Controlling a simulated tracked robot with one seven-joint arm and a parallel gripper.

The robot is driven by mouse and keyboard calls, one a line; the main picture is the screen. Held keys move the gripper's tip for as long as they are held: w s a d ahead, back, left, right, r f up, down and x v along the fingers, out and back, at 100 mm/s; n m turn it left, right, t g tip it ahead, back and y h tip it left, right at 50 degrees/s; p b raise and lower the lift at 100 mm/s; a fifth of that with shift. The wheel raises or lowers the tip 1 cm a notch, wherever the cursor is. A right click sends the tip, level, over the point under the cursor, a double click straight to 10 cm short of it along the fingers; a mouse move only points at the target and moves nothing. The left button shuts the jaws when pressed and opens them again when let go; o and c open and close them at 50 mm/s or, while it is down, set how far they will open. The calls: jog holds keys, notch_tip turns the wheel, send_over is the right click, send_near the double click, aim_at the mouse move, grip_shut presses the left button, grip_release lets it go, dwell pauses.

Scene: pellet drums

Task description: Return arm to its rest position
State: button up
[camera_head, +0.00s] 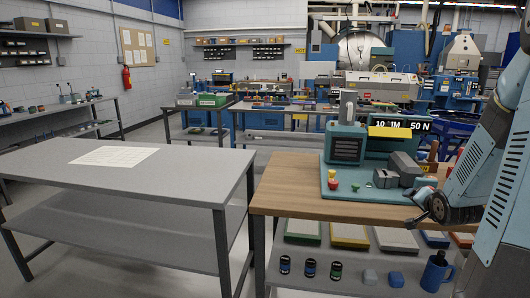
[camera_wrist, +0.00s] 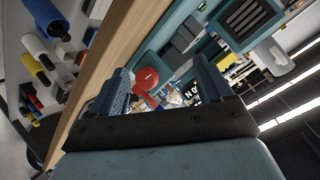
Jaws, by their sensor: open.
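My arm (camera_head: 495,165) reaches in from the right edge in the head view, bent down toward the wooden bench. My gripper (camera_head: 422,212) is at the right part of that bench, beside the teal test machine. In the wrist view my gripper (camera_wrist: 160,75) shows two blue fingers spread apart. Nothing is held between them. A red button (camera_wrist: 147,77) shows in the gap, behind the fingers. The teal machine (camera_head: 345,148) has a display, grey blocks and a red button (camera_head: 333,183) on its base plate. Whether my gripper touches anything is not clear.
The wooden bench (camera_head: 285,190) has bare top at its left and front. A grey table (camera_head: 190,178) with a white sheet (camera_head: 113,156) stands left, across a narrow gap.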

jog(key=s+a+r+n+g, duration=0.2)
jog(key=s+a+r+n, duration=0.15)
jog(key=a+r, duration=0.2)
jog(key=s+a+r+n+g, duration=0.1)
jog(key=s+a+r+n, duration=0.1)
jog(key=s+a+r, duration=0.4)
jog(key=s+a+r+n+g+y, duration=0.1)
jog(key=s+a+r+n+g, duration=0.15)
jog(key=s+a, duration=0.5)
jog(key=s+a+r+n+g+y, duration=0.1)
jog(key=s+a+r+n+y, duration=0.15)
jog(key=s+a, duration=0.45)
jog(key=w+d+f+m+t+h, duration=0.15)
jog(key=w+d+f, duration=0.25)
jog(key=w+d, duration=0.55)
jog(key=w+d+f+t+h, duration=0.3)
jog(key=w+d+f, duration=0.1)
jog(key=w+d, duration=0.6)
jog(key=w+d+f+m+t, duration=0.2)
jog(key=d+f+t, duration=0.6)
jog(key=d+f, duration=0.65)
jog(key=x, duration=0.4)
jog(key=r+x, duration=0.1)
jog(key=x, duration=0.4)
jog(key=d+x, duration=0.1)
jog(key=x, duration=0.3)
jog(key=shift+w+d+r, duration=0.1)
jog(key=shift+w+r, duration=0.05)
jog(key=shift+r, duration=0.2)
